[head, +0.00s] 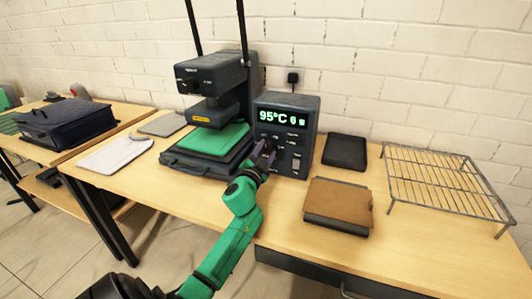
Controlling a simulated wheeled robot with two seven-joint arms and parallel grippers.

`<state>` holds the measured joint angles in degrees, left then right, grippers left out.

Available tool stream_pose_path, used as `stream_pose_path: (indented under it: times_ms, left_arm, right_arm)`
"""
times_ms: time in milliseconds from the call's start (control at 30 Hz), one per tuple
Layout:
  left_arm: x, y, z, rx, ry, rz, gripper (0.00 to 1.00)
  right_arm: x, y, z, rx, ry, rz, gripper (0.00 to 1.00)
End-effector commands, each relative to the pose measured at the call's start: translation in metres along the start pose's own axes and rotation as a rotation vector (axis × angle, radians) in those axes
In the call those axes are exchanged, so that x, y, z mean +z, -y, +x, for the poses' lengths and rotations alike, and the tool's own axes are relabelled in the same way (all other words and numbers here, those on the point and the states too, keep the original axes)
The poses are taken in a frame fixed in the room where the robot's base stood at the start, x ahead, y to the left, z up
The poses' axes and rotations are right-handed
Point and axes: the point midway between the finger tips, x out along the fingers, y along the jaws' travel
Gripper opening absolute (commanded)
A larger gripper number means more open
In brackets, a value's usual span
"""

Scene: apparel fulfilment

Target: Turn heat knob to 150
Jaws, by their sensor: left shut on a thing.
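The heat press (232,75) stands at the back of the wooden table. Its dark control box (308,112) is on its right, with a lit green display (280,118) that reads 95°C and 6 s. My left gripper (264,151) is at the lower left of the box's front panel, with its dark fingers against it. It is shut on what appears to be the heat knob, which the fingers hide. My right gripper is out of view.
A green cloth (212,138) lies on the press's lower plate (190,166). To the right are a brown board (338,197), a black pad (345,151) and a wire rack (445,182). A navy bag (65,122) is on another table.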

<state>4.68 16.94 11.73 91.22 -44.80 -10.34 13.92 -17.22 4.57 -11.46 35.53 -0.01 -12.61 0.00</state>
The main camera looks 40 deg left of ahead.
Motion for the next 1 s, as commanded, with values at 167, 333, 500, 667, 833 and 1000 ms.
stream_pose_path:
  times_ms: [167, 333, 500, 667, 833, 1000]
  left_arm:
    - [0.002, -0.0021, -0.0003, 0.01, -0.008, 0.165, 0.0]
    - [0.0025, -0.0024, -0.0004, 0.016, -0.017, 0.325, 0.0]
    - [0.0028, -0.003, -0.0004, 0.023, -0.026, 0.468, 0.0]
    - [0.003, -0.0029, -0.0004, 0.027, -0.032, 0.575, 0.0]
    - [0.0032, -0.0029, -0.0004, 0.03, -0.037, 0.655, 0.0]
    - [0.0033, -0.0031, -0.0005, 0.031, -0.039, 0.698, 0.0]
  right_arm:
    - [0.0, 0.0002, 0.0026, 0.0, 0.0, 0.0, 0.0]
    - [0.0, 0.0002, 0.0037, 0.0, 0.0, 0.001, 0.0]
    - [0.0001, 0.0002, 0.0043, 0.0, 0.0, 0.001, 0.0]
    - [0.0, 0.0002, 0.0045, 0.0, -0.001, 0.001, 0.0]
    - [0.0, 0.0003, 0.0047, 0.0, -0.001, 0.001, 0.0]
    - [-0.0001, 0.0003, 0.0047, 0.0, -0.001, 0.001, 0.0]
